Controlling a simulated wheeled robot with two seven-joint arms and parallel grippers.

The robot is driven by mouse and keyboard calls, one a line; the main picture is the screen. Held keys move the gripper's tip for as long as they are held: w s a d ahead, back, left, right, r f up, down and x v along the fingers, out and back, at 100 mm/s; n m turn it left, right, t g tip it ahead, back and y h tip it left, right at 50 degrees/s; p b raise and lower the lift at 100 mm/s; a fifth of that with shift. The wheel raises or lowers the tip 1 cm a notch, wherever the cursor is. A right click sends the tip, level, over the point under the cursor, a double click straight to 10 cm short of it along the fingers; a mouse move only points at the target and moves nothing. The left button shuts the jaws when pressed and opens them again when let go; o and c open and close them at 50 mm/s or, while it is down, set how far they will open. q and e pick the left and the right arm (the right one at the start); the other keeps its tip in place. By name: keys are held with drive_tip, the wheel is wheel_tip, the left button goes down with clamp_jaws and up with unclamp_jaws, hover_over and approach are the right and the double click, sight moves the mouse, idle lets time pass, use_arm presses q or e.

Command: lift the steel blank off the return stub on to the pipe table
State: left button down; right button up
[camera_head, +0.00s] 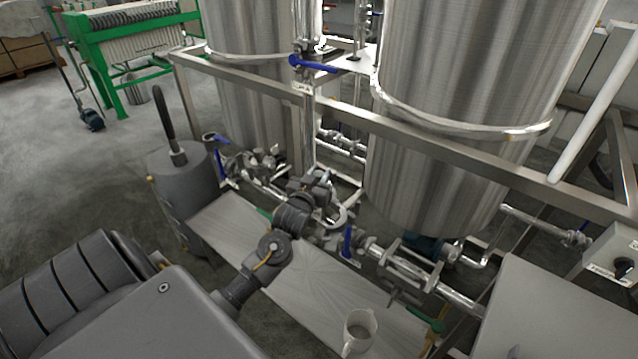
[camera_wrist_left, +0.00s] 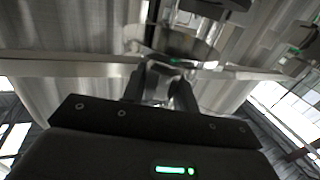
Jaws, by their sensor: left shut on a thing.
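My left gripper (camera_head: 326,186) reaches in over the pipe table (camera_head: 330,284), a low brushed-steel bench, and sits among the pipework behind it. In the left wrist view its two dark fingers (camera_wrist_left: 162,92) are shut on a small pale metal piece between them, which looks like the steel blank. In the head view the wrist and fingers mostly hide this piece. I cannot make out the return stub apart from the pipes around the gripper, nor whether the blank still touches it. My right gripper is out of view.
A metal jug (camera_head: 359,331) stands at the near right end of the pipe table. Two large steel tanks (camera_head: 470,100) and a frame rail (camera_head: 440,152) rise behind. Blue-handled valves (camera_head: 347,242) stand close to the gripper. A grey canister (camera_head: 183,185) stands left of the table.

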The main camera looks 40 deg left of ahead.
use_arm(q)
drive_tip(key=s+d+r, duration=0.6)
drive_tip(key=s+r, duration=0.4)
drive_tip(key=s, duration=0.3)
drive_tip(key=w+d+f+m+t+h, duration=0.1)
drive_tip(key=d+h, duration=0.4)
drive_tip(key=d, duration=1.2)
drive_tip(key=f+m, duration=0.1)
drive_tip(key=m, duration=0.1)
drive_tip(key=shift+w+d+m+h, duration=0.25)
drive_tip(key=shift+w+m+h, duration=0.05)
drive_tip(key=shift+m+h, duration=0.1)
